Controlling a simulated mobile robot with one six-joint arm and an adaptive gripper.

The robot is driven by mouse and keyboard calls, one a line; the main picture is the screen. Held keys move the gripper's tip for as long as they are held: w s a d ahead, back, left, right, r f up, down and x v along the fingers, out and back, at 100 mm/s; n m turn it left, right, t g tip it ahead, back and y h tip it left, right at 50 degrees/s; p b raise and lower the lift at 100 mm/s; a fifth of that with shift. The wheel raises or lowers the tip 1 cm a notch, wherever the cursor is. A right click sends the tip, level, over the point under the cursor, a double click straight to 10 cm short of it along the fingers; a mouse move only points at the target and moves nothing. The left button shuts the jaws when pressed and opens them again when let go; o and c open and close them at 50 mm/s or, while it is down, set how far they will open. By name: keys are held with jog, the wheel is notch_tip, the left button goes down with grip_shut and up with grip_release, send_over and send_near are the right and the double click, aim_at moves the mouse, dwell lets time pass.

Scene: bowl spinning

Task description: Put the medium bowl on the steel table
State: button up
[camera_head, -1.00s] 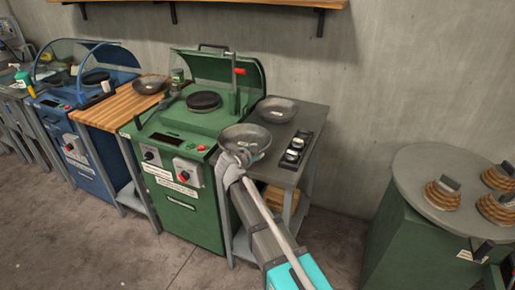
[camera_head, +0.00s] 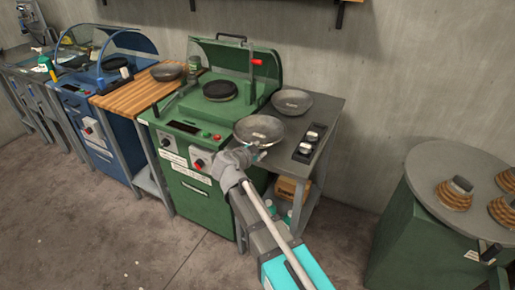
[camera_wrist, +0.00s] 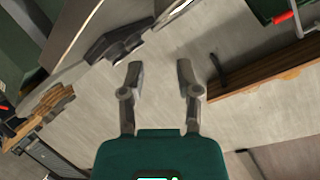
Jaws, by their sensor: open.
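A grey bowl (camera_head: 259,131) sits at the front left corner of the steel table (camera_head: 322,118). A second grey bowl (camera_head: 291,102) sits behind it on the same table. A third, smaller-looking bowl (camera_head: 167,72) is on the wooden-topped table (camera_head: 135,95) left of the green machine. I cannot tell for certain which is the medium one. My gripper (camera_head: 262,155) is just in front of and below the front bowl's near rim in the head view. In the wrist view its two fingers (camera_wrist: 159,78) are spread with nothing between them.
The green machine (camera_head: 200,128) with its raised lid stands left of the steel table. A green round-topped stand (camera_head: 428,190) with wooden rings is at the right. Floor in front is clear.

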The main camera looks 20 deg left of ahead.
dwell(0.6)
jog(key=w+d+f+g, duration=0.1)
jog(key=d, duration=0.3)
jog(key=d+f+g+h, duration=0.1)
jog(key=d, duration=0.4)
jog(key=w+d+f+n+g+h, duration=0.1)
jog(key=d+f, duration=0.1)
jog(key=d, duration=0.2)
jog(key=shift+w+d, duration=0.3)
jog(key=shift+w, duration=0.05)
jog(key=s+d+f+n+g+y, duration=0.1)
jog(key=s+d+f+n+g, duration=0.1)
jog(key=d, duration=0.8)
jog(key=s+d+f+n+g+y, duration=0.1)
jog(key=s+d+f+n+g, duration=0.2)
jog(key=d, duration=0.8)
jog(key=s+d+f+n+g+y, duration=0.2)
jog(key=s+d+g, duration=0.3)
jog(key=d, duration=0.6)
jog(key=shift+s+f+n+g, duration=0.4)
jog(key=shift+s+f+n, duration=0.15)
jog(key=shift+s, duration=0.45)
jog(key=shift+a, duration=0.1)
notch_tip(320, 180, up, 9)
jog(key=p, duration=0.9)
